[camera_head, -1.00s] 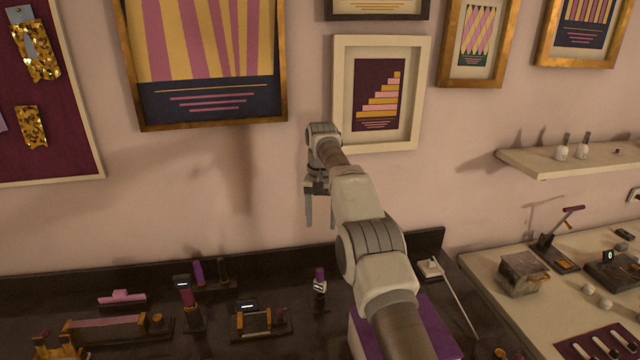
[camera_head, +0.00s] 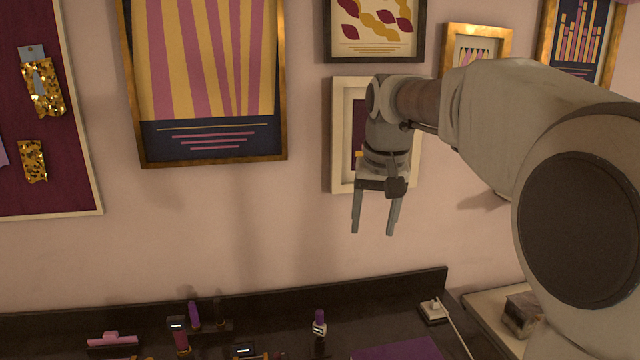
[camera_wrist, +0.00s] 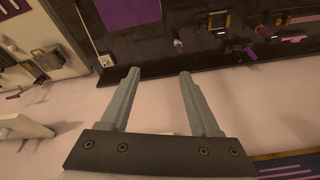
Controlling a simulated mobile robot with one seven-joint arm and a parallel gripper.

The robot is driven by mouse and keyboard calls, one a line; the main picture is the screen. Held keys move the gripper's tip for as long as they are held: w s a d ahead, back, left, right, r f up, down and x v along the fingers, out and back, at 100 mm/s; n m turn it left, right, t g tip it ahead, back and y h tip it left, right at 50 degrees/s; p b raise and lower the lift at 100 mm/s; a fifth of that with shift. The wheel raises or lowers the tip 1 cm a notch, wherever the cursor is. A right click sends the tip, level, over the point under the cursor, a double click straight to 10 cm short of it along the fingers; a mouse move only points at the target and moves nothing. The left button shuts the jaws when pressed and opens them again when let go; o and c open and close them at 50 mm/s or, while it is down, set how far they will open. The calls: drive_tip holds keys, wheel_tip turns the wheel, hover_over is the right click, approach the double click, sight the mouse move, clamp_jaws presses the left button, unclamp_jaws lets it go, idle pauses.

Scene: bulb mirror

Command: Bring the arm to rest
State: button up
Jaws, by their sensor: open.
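My gripper (camera_head: 374,229) hangs with its fingers pointing down in front of the wall, high above the dark counter (camera_head: 270,305). The two grey fingers are apart, with nothing between them. In the wrist view my gripper (camera_wrist: 158,75) also shows open and empty, with the wall behind it and the counter (camera_wrist: 190,55) beyond the fingertips. My arm reaches in from the right of the head view and hides part of a cream-framed picture (camera_head: 341,130).
Several small devices, one a purple-topped item (camera_head: 319,322), stand on the counter. A purple mat (camera_head: 400,349) lies near a white plug block (camera_head: 433,311). A grey box (camera_head: 520,313) sits on the pale table at right. Framed pictures, including a large striped one (camera_head: 205,70), hang on the wall.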

drive_tip(key=s+d+f+t, duration=0.1)
drive_tip(key=s+f, duration=0.2)
drive_tip(key=s, duration=0.5)
drive_tip(key=s+d+f+b, duration=0.1)
drive_tip(key=s+d+f, duration=0.1)
drive_tip(key=s, duration=0.7)
drive_tip(key=s+d+f+n+t, duration=0.1)
drive_tip(key=s+f, duration=0.4)
drive_tip(key=s, duration=0.4)
drive_tip(key=shift+s+d+t, duration=0.15)
drive_tip(key=shift+d+t, duration=0.15)
